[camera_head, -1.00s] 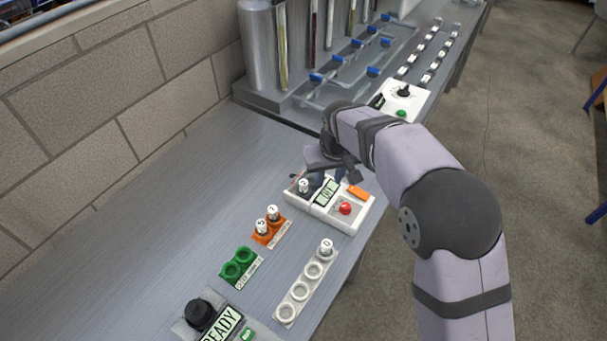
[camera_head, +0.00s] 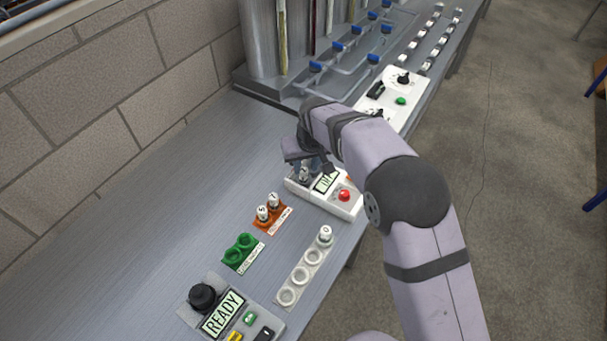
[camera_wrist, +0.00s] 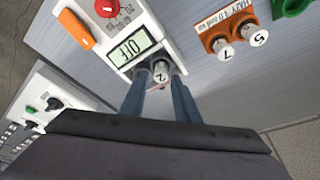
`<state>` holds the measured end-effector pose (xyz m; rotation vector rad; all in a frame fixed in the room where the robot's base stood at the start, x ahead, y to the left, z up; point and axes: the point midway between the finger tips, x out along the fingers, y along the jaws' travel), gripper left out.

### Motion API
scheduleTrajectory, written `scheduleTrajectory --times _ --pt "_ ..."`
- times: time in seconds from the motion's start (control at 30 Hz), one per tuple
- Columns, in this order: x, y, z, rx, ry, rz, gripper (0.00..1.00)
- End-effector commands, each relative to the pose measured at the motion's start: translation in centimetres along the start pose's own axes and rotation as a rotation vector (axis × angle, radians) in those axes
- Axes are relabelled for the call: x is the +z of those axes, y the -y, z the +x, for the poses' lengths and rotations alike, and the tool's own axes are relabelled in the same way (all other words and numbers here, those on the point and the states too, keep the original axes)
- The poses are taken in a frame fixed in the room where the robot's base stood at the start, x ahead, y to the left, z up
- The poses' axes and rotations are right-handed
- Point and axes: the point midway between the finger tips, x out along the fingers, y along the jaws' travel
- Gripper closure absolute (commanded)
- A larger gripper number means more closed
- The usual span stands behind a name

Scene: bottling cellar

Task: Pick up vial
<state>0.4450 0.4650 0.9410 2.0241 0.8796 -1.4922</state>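A vial with a white cap marked 2 (camera_wrist: 161,70) stands in the socket of a white device (camera_head: 325,201) with a display reading OFF; it also shows in the head view (camera_head: 304,174). My gripper (camera_wrist: 161,80) is open, its two blue-grey fingers on either side of this vial, with the tips close to the cap. In the head view my gripper (camera_head: 310,163) is just above the vial and partly hides the device. I cannot tell how deep the vial sits. Other vials stand in an orange holder (camera_head: 266,222) and at the far end of a white rack (camera_head: 300,277).
A green holder (camera_head: 240,252) looks empty. A READY panel (camera_head: 222,312) lies in front. Blue-handled valves (camera_head: 340,46) and a white control box (camera_head: 397,98) stand behind. The bench at left is clear.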

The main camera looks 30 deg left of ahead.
Motion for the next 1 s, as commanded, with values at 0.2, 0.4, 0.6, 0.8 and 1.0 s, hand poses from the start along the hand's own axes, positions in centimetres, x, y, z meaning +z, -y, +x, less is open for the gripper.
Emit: scheduleTrajectory --times 0.2,0.4,0.6,0.8,1.0 --pt "0.0 0.2 2.2 0.000 0.003 0.000 0.71" --pt "0.0 0.2 3.8 0.000 0.001 0.000 0.71" --pt "0.0 0.2 4.2 0.000 -0.001 0.000 0.71" --pt "0.0 0.2 4.2 0.000 -0.001 0.000 0.93" --pt "0.0 0.2 4.1 0.000 -0.001 0.000 1.00"
